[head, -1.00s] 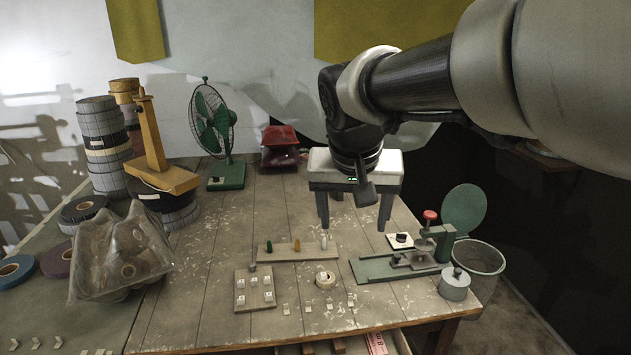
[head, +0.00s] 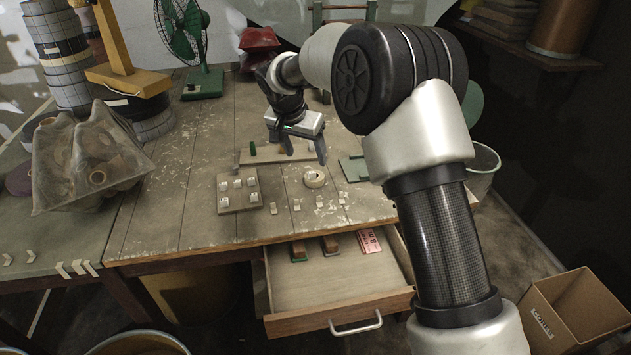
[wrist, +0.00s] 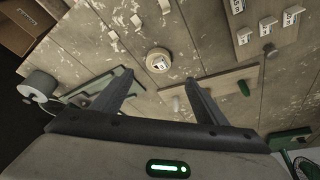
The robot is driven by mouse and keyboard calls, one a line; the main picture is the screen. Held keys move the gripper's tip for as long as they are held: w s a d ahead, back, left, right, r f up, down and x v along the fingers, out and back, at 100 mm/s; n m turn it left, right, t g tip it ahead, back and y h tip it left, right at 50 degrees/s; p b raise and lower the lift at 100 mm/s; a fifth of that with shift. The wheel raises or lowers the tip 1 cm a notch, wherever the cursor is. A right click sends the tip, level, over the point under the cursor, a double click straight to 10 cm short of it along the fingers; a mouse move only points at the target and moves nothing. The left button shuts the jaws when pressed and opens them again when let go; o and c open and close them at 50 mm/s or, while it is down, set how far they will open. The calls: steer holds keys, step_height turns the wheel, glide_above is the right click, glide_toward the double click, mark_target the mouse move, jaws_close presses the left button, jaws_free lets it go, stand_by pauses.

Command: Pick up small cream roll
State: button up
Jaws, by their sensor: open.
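The small cream roll (head: 314,179) lies flat on the wooden table, its round hole facing up. It also shows in the wrist view (wrist: 158,60), upper middle, just beyond the fingertips and roughly centred between them. My gripper (head: 296,150) is open and empty above the table, over the long peg board behind the roll. In the wrist view my gripper's two fingers (wrist: 157,82) are spread wide and apart from the roll. In the head view the gripper hides part of the peg board.
The peg board (head: 262,156) stands close behind the roll. A small block tray (head: 237,204) is to its left, with loose cream chips in front. The green press base (head: 354,168) is to the right, partly behind my arm. An open drawer (head: 340,288) juts out below the table edge.

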mark_target(313, 176)
steer(key=b+x, duration=0.1)
steer(key=x, duration=1)
steer(key=shift+d+r+b, duration=0.1)
steer(key=shift+d+b, duration=0.1)
steer(key=shift+b, duration=0.15)
steer(key=shift+s+r, duration=0.1)
steer(key=shift+c, duration=0.5)
steer(key=c, duration=1.1)
